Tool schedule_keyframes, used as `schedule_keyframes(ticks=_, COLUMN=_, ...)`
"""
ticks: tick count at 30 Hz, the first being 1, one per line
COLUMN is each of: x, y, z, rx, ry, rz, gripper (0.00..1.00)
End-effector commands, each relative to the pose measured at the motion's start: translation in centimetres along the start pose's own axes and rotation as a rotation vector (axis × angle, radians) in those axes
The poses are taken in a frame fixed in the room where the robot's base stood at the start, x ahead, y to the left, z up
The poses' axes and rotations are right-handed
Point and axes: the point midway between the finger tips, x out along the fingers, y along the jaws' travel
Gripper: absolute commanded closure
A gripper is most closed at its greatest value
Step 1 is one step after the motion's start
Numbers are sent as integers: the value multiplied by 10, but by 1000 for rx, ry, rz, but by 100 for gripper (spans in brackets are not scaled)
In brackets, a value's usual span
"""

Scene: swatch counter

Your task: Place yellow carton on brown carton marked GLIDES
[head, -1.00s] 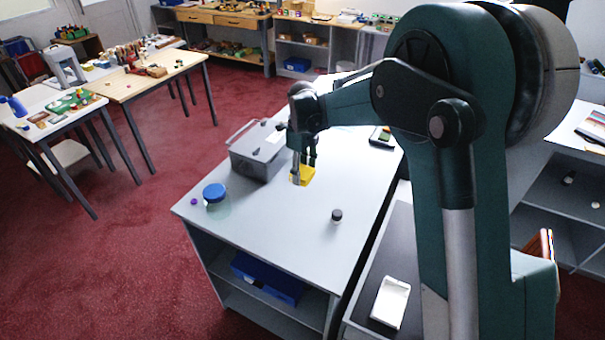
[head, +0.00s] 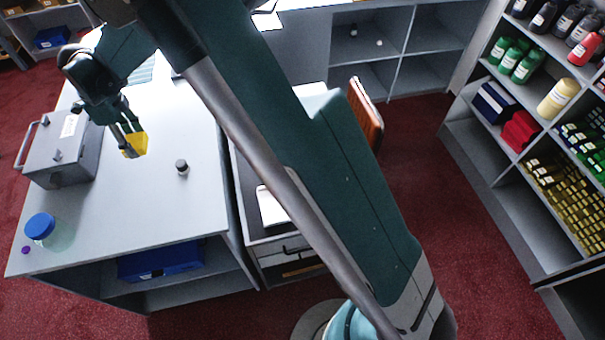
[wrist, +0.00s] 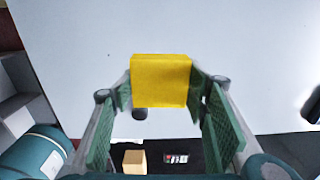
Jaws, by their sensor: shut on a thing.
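The yellow carton (wrist: 161,80) is between the two green-padded fingers of my gripper (wrist: 160,92) in the wrist view, and the fingers are shut on its sides. In the head view the yellow carton (head: 136,146) hangs at the tips of my gripper (head: 128,136), over the pale counter, left of a small dark-capped jar. A plain tan-brown box (wrist: 134,161) shows at the bottom of the wrist view, on a dark surface beyond the counter edge. No GLIDES marking is readable in either view, so I cannot tell whether this is that carton.
The small dark-capped jar (head: 182,167) stands on the counter (head: 150,215). A grey lidded case (head: 62,150) and a blue-lidded jar (head: 40,228) stand at the left. A white tray (head: 271,207) lies on a dark top past the counter's right edge, partly behind my arm.

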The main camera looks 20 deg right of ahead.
Motion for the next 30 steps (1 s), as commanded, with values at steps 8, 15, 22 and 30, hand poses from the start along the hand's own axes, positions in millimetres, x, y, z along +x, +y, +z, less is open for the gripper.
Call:
schedule_keyframes(ticks=8, x=7, y=-21, z=-83, rx=88, ry=0, rz=0, gripper=67)
schedule_keyframes(ticks=15, x=14, y=-31, z=-161, rx=172, ry=0, rz=0, gripper=67)
schedule_keyframes(ticks=22, x=20, y=-32, z=-234, rx=251, ry=0, rz=1, gripper=67)
schedule_keyframes(ticks=30, x=30, y=-23, z=-318, rx=344, ry=0, rz=1, gripper=67)
